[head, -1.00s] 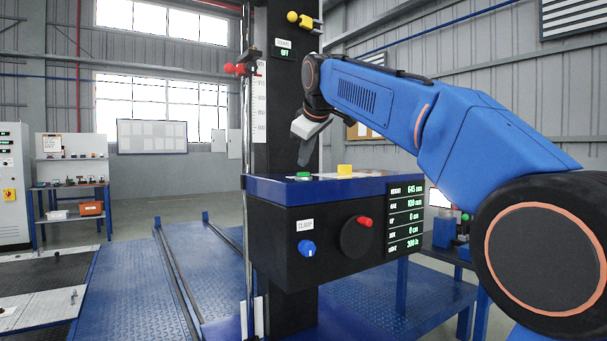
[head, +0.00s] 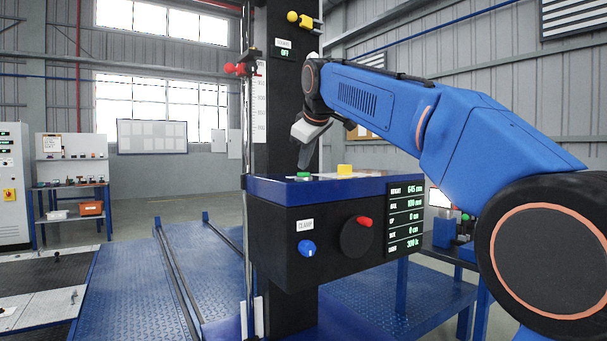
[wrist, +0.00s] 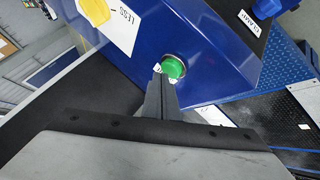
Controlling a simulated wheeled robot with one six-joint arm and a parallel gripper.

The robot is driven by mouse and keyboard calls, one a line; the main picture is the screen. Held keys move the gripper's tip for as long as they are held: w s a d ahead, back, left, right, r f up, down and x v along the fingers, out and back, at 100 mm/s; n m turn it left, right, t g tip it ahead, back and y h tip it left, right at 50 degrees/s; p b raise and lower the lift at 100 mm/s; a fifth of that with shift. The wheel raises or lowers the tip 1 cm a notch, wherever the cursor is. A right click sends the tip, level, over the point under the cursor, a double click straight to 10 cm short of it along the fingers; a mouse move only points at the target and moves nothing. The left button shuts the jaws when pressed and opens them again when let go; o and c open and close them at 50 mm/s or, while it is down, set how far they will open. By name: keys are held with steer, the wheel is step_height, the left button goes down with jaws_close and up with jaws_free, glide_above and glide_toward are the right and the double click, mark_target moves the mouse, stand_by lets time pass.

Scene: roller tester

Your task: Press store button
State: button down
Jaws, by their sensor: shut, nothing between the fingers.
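A round green button (head: 304,176) sits on the blue top of the black control box (head: 330,240); it also shows in the wrist view (wrist: 173,67). Its label is mostly covered by my fingers, so I cannot read it. My gripper (head: 303,168) points down right over the green button, its fingers shut and empty. In the wrist view the fingertips (wrist: 158,72) lie at the button's near left edge. I cannot tell whether they touch it. A yellow button (head: 344,169) is to the right, on a plate reading "LESS" in the wrist view.
The box front has a blue knob (head: 308,248) under a "CLAMP" label, a dark wheel with a red handle (head: 365,222), and a display (head: 405,220) with green readings. A black column (head: 275,110) with a scale stands behind the box. Space above the box's left end is free.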

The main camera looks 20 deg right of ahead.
steer(key=shift+f, duration=0.45)
stand_by(0.5)
steer(key=shift+r, duration=0.9)
steer(key=shift+w+r, duration=0.1)
steer(key=shift+r, duration=2.4)
